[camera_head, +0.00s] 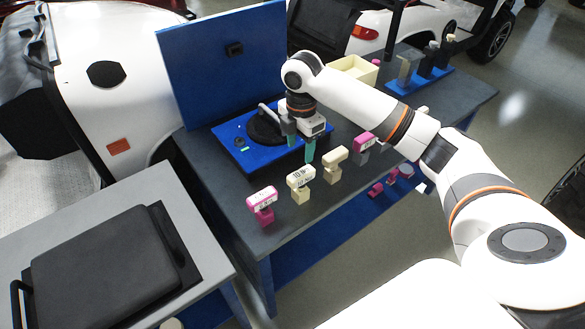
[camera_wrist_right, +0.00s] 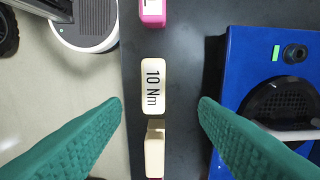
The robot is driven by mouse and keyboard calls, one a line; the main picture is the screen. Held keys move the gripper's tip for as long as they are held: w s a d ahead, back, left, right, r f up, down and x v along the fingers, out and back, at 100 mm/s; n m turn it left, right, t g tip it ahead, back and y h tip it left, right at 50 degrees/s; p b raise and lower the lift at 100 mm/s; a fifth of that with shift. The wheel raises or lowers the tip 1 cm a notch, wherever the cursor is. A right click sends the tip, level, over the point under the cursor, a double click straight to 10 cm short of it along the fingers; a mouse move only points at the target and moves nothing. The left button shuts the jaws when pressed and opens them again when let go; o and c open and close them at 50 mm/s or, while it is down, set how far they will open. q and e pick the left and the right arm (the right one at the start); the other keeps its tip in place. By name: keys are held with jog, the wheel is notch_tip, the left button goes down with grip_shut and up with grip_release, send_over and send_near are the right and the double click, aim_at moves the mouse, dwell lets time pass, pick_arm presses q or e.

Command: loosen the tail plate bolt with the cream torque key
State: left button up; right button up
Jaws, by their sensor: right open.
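A cream torque key (camera_head: 300,180) marked 10 Nm stands on the dark bench, between a pink key and a second cream key (camera_head: 335,160). In the right wrist view the 10 Nm key (camera_wrist_right: 153,87) lies between my teal fingers, apart from both. My right gripper (camera_head: 300,148) is open and empty, above the bench beside the blue tester plate (camera_head: 280,157). A dark bolt-like head (camera_wrist_right: 295,53) sits on the blue plate near a green mark; it is small in the head view (camera_head: 239,142). My left gripper is out of view.
Pink keys stand at the near end (camera_head: 262,205) and farther along (camera_head: 365,141) the row. A blue upright panel (camera_head: 225,65) stands behind the tester. A cream bin (camera_head: 353,70) and a blue rack (camera_head: 420,82) are at the back. A grey cart (camera_head: 75,205) is at left.

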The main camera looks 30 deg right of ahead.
aim_at(302, 173)
jog(key=f, duration=0.2)
jog(key=s+f, duration=0.1)
jog(key=f, duration=0.1)
jog(key=shift+s+f+p, duration=0.2)
jog(key=shift+f+p, duration=0.15)
jog(key=shift+p, duration=0.05)
jog(key=shift+w+f, duration=0.15)
jog(key=shift+f, duration=0.2)
notch_tip(302, 173, down, 4)
jog(key=shift+f+p, duration=0.1)
jog(key=shift+p, duration=0.55)
jog(key=shift+f, duration=0.45)
jog(key=shift+w, duration=0.1)
jog(key=shift+c, duration=0.2)
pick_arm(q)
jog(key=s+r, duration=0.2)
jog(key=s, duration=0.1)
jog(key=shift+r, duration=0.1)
pick_arm(e)
grip_shut()
